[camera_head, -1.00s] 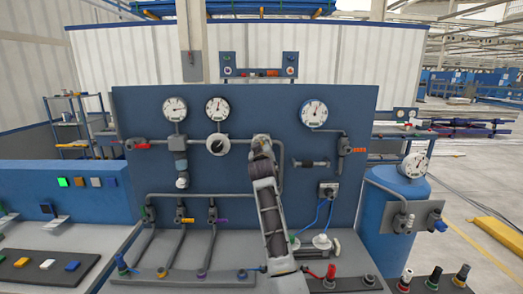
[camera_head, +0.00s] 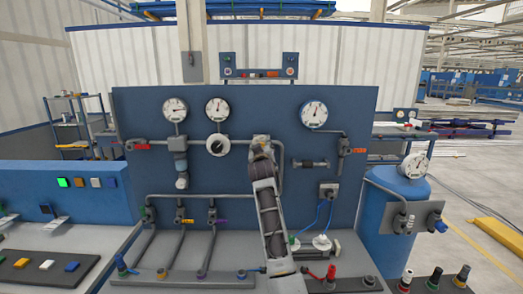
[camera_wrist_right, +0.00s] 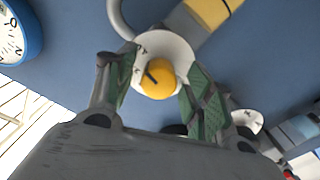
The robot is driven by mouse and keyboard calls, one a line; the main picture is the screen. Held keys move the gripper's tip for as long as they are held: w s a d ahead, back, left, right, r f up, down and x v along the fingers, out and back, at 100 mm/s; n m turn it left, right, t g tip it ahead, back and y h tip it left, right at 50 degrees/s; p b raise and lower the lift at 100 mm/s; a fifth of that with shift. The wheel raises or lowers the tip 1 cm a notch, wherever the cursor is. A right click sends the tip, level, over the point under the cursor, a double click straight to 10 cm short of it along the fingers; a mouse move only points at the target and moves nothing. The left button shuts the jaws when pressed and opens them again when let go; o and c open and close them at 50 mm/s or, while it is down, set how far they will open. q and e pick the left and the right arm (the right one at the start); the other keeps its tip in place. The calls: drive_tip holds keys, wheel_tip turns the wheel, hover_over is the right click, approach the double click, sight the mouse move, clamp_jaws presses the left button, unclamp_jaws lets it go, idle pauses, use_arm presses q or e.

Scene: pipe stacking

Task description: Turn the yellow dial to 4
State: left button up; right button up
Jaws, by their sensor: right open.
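The yellow dial (camera_wrist_right: 158,79) is a round knob with a dark pointer mark, on a white disc (camera_wrist_right: 178,47) with small dark markings. I cannot read which number the pointer is at. My right gripper (camera_wrist_right: 157,72) is open, with its green-padded fingers on either side of the dial and nothing clearly gripped. Whether the pads touch it cannot be told. In the head view the right gripper (camera_head: 261,142) is against the blue panel and hides the dial. My left gripper is not in view.
The blue panel (camera_head: 240,185) carries gauges, such as one at upper right (camera_head: 314,114), and a dark-grey round knob (camera_head: 217,145) left of my gripper. Pipes run beside it. A grey bench (camera_head: 190,284) with several coloured connectors lies below.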

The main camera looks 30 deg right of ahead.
drive_tip(key=shift+s, duration=0.1)
drive_tip(key=v, duration=1.2)
idle(0.4)
idle(0.5)
